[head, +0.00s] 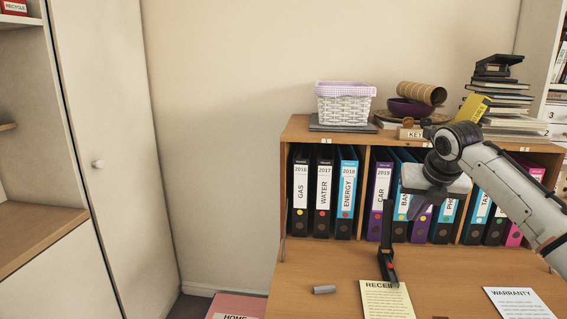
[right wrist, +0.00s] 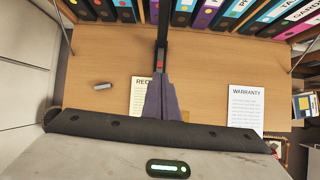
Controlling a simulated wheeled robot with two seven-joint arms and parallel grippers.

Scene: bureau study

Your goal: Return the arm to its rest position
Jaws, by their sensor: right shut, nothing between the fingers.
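My right gripper (head: 390,272) hangs over the wooden desk, its arm coming in from the right in the head view. Its fingers are shut with nothing between them. In the right wrist view the shut fingertips (right wrist: 160,66) show above the desk, just beyond the receipt sheet (right wrist: 143,92). The receipt sheet (head: 386,300) lies on the desk below the gripper in the head view. My left gripper is not in view.
A shelf (head: 300,128) with several binders stands behind the gripper, topped by a white basket (head: 344,106) and stacked books (head: 497,100). A warranty sheet (head: 519,303) and a small grey object (head: 324,290) lie on the desk (head: 320,265). A tall cabinet (head: 110,150) stands left.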

